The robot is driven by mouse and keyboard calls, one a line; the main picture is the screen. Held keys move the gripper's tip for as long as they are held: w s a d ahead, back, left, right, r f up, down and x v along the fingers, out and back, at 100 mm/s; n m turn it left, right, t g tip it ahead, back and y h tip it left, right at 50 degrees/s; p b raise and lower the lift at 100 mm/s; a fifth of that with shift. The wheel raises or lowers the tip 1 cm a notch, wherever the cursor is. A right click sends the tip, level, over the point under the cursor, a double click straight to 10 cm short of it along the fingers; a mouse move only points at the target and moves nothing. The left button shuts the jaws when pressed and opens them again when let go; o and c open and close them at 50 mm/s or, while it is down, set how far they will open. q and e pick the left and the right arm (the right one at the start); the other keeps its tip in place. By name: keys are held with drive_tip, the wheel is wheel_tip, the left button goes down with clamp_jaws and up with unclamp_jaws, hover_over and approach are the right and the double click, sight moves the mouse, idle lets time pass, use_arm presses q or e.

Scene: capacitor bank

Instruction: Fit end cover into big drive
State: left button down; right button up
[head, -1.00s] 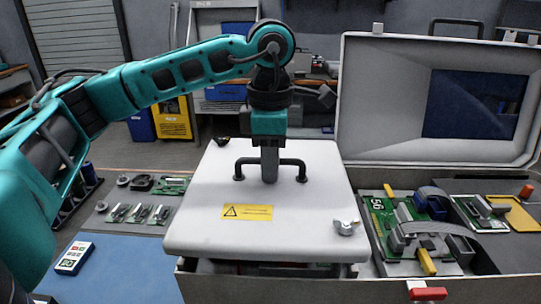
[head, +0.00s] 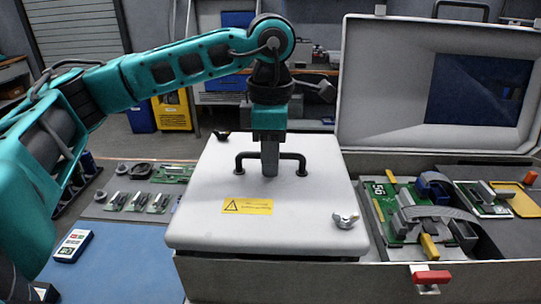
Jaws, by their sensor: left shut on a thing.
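The end cover (head: 300,226) is a white square lid with a yellow warning label (head: 247,206) and a black bar handle (head: 293,158). A wing nut (head: 345,220) sits at its front right corner, and a dark knob (head: 221,135) shows at its back left. My left gripper (head: 270,170) points straight down and is shut on the middle of the handle. The cover lies over the left part of the big drive (head: 300,278), a grey case; its front edge looks close to the case rim. Whether it is fully seated I cannot tell. My right gripper is not in view.
The case's raised lid (head: 385,110) stands behind on the right. The open right part holds a green circuit board (head: 397,229), grey ribbon cable and a red latch (head: 431,277) in front. A handheld meter (head: 74,245) lies on the blue mat (head: 120,270) at left, near several small boards.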

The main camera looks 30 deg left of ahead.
use_arm(q)
drive_tip(key=shift+f+b, duration=0.6)
drive_tip(key=shift+f, duration=0.15)
drive_tip(key=c, duration=1)
unclamp_jaws()
wheel_tip(320, 180, up, 13)
drive_tip(key=shift+p, duration=1.15)
drive_tip(key=shift+s, duration=0.1)
